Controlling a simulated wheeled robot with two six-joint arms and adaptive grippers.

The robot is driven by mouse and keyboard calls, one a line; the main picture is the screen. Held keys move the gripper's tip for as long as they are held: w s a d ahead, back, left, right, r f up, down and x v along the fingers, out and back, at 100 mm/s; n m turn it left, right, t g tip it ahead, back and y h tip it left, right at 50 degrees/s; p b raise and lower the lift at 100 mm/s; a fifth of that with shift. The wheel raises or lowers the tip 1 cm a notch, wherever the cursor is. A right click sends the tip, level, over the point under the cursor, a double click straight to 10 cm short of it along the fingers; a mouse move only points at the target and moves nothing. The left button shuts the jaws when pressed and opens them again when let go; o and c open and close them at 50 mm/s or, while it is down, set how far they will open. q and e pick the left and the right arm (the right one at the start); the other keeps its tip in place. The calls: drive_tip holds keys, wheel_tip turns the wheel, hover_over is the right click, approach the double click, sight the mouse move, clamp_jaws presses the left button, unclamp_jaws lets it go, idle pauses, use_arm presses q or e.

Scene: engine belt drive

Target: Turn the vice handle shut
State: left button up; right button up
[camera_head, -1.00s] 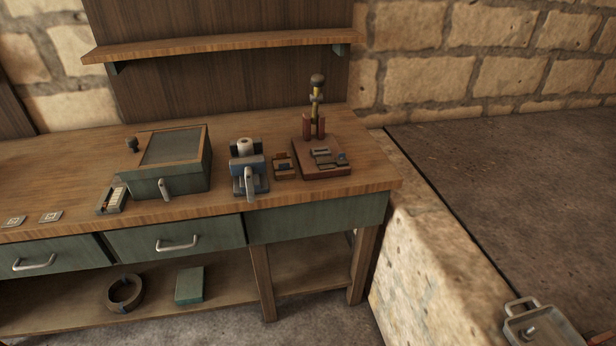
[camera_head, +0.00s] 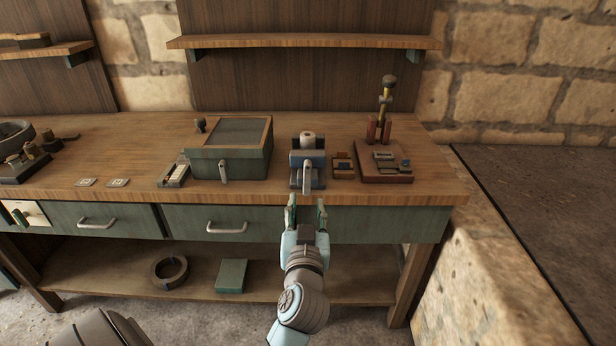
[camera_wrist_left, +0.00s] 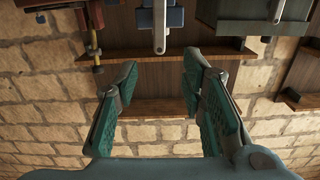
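The blue vice (camera_head: 308,160) stands on the workbench near its front edge, with a light roller-like piece between its jaws. Its grey handle (camera_head: 306,177) hangs down at the front. The handle also shows at the top of the left wrist view (camera_wrist_left: 160,22), upside down. My left gripper (camera_head: 307,203) is open and empty, just in front of and below the handle, apart from it. Its two green-padded fingers show spread in the left wrist view (camera_wrist_left: 160,80). My right gripper is not in view.
A green box (camera_head: 229,165) with a front latch stands left of the vice. A small wooden block (camera_head: 343,166) and a red-brown base (camera_head: 384,170) with an upright tool stand to its right. Drawers with handles (camera_head: 227,228) lie below the bench top (camera_head: 140,150).

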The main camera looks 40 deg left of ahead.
sight(308, 173)
use_arm(q)
drive_tip(key=x, duration=1.4)
drive_tip(key=shift+w+b, duration=0.1)
drive_tip(key=shift+b, duration=0.2)
clamp_jaws()
